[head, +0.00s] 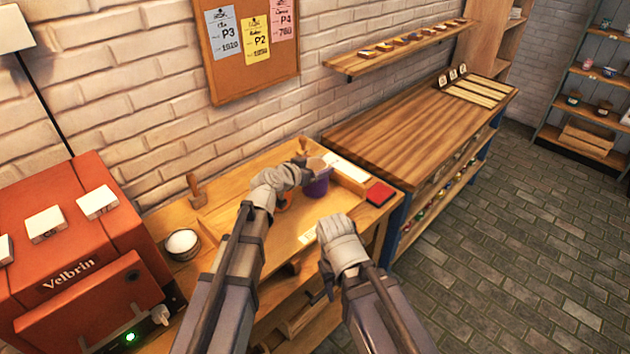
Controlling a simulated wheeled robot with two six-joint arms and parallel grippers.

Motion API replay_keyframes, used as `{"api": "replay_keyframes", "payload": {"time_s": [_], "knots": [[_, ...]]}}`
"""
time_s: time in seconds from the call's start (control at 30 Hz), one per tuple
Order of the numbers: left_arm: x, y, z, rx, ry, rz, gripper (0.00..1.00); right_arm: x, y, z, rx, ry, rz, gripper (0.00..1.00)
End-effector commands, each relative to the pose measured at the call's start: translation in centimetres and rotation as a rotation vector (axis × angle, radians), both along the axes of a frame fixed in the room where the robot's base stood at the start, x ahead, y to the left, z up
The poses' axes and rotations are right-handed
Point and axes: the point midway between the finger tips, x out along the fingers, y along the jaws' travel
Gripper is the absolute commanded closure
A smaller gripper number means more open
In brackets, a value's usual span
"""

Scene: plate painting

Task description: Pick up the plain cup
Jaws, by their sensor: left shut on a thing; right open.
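A purple cup (318,187) with a pale brownish rim is at the far right part of the wooden tray on the workbench. It looks plain, but its side is partly hidden by my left gripper. My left gripper (305,175) is shut on the cup at its left side. I cannot tell whether the cup touches the tray. My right gripper (338,228) is open, in front of the bench and nearer than the cup. Its fingers are hard to make out.
A small orange thing (285,203) is partly hidden beside my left gripper. A red pad (380,193) lies at the bench's right corner. Wooden-handled tools (197,191) stand at the back. A bowl (183,242) sits beside the red kiln (75,260). The long wooden counter (410,120) is mostly clear.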

Motion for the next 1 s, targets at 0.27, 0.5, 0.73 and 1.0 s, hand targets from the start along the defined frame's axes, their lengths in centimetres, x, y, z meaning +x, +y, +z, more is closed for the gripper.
{"api": "replay_keyframes", "payload": {"time_s": [0.27,0.5,0.73,1.0], "knots": [[0.0,0.0,0.0,0.001,0.000,0.000,0.83,0.0,0.0,0.0,0.000,0.000,0.000,0.50],[0.0,0.0,0.0,0.000,0.000,0.000,1.00,0.0,0.0,0.0,0.000,0.000,0.000,0.50],[0.0,0.0,0.1,0.000,0.000,0.000,1.00,0.0,0.0,0.1,0.000,0.000,0.000,0.50],[0.0,0.0,1.6,0.000,0.000,0.000,1.00,0.0,0.0,1.7,0.000,0.000,0.000,0.50]]}}
